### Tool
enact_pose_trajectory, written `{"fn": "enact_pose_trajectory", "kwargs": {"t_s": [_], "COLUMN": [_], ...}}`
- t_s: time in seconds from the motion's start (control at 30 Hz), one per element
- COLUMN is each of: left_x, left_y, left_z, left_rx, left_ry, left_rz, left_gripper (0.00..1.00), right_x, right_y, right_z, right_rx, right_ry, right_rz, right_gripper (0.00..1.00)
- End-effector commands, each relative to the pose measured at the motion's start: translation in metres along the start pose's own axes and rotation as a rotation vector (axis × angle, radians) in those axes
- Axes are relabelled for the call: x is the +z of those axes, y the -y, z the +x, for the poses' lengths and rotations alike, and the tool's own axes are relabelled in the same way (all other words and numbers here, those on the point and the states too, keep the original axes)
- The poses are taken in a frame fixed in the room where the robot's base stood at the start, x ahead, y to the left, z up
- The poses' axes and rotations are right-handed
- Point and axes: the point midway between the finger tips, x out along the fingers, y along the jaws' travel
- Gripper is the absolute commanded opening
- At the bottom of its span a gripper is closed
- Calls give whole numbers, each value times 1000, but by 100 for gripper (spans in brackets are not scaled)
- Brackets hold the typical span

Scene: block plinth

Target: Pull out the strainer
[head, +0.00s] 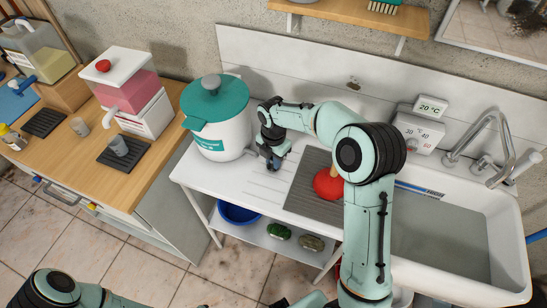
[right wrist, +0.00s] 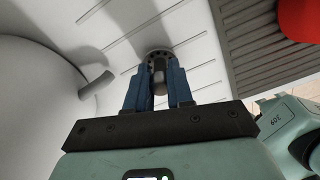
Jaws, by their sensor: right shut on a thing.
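The strainer (right wrist: 159,57) shows in the right wrist view as a small dark round piece with holes around its rim and a grey knob. It is at the white ribbed draining board (head: 262,187). My right gripper (head: 272,162) points down at the board, just right of the white container with the teal lid (head: 217,115). In the right wrist view its blue fingers (right wrist: 158,88) are closed on the strainer's knob. I cannot tell whether the strainer is seated or lifted. In the head view the gripper hides it. My left gripper is not in view.
A grey ribbed mat (head: 306,187) with a red round thing (head: 327,184) lies right of the gripper. The sink basin (head: 440,245) and tap (head: 487,140) are further right. A wooden counter (head: 75,150) with dispensers is at left. A blue bowl (head: 238,214) sits on the lower shelf.

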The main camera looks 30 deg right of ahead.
Motion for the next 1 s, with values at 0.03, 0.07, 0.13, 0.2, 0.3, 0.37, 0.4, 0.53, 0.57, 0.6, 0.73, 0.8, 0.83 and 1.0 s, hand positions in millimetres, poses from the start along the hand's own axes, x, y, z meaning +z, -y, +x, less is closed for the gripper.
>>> {"fn": "enact_pose_trajectory", "kwargs": {"t_s": [0.03,0.07,0.13,0.2,0.3,0.37,0.4,0.53,0.57,0.6,0.73,0.8,0.83,1.0], "left_x": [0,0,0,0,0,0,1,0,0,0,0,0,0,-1], "left_y": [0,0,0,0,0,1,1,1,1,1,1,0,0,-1], "left_z": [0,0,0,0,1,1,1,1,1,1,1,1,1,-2], "left_rx": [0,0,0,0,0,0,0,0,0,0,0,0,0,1], "left_ry": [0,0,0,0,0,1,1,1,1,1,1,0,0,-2], "left_rz": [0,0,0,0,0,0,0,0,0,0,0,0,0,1], "left_gripper": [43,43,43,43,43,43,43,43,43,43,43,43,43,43], "right_x": [0,0,0,0,0,0,0,0,0,0,0,0,0,1], "right_y": [0,0,0,0,0,0,0,0,0,0,0,0,0,-1], "right_z": [0,0,0,0,2,3,4,3,3,3,3,2,0,-21], "right_rx": [1,0,0,0,0,0,0,0,0,0,0,0,1,5], "right_ry": [0,0,0,0,0,0,0,0,0,0,0,0,0,2], "right_rz": [0,0,0,0,0,0,0,0,0,0,0,0,0,1], "right_gripper": [0,0,0,0,0,0,0,51,51,51,51,51,51,51]}}
